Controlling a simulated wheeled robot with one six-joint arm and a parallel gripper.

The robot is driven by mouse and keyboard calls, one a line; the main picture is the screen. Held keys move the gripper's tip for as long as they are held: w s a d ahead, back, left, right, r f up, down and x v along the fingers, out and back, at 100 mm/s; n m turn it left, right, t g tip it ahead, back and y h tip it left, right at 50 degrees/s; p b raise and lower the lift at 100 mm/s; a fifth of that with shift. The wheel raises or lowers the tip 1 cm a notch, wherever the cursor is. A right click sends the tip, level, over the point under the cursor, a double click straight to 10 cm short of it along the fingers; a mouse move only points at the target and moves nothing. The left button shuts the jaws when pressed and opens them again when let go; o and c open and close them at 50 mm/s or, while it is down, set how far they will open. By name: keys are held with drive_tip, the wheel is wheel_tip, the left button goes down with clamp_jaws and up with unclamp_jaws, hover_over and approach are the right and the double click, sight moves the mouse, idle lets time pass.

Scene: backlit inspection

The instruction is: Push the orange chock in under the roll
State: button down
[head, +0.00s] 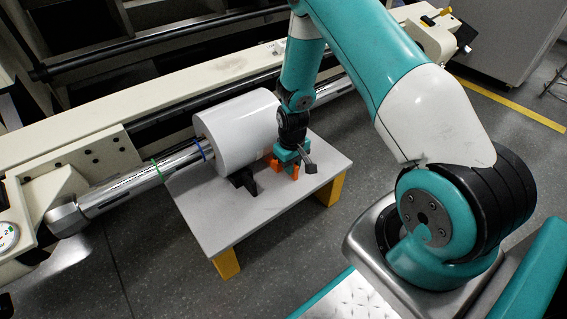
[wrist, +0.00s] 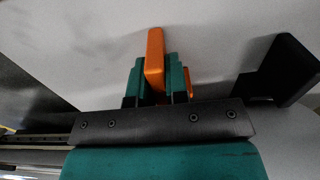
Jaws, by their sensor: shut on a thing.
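The white roll (head: 240,130) sits on a metal shaft over a low grey table. The orange chock (head: 296,171) is at the right end of the roll, low over or on the tabletop; I cannot tell whether it touches the roll. My gripper (head: 287,162) points down beside the roll and partly hides the chock. In the wrist view the orange chock (wrist: 155,58) stands between the two teal fingers of my gripper (wrist: 156,80), which are shut on it. Its tip sticks out past the fingertips.
A black chock (head: 243,180) stands at the front of the roll, left of my gripper; it also shows at the right of the wrist view (wrist: 288,70). The grey tabletop (head: 225,220) is clear in front. A long cream machine beam (head: 90,145) runs behind.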

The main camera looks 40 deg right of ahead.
drive_tip(key=shift+w+r+p, duration=0.2)
drive_tip(key=shift+r+p, duration=2)
drive_tip(key=shift+r, duration=0.4)
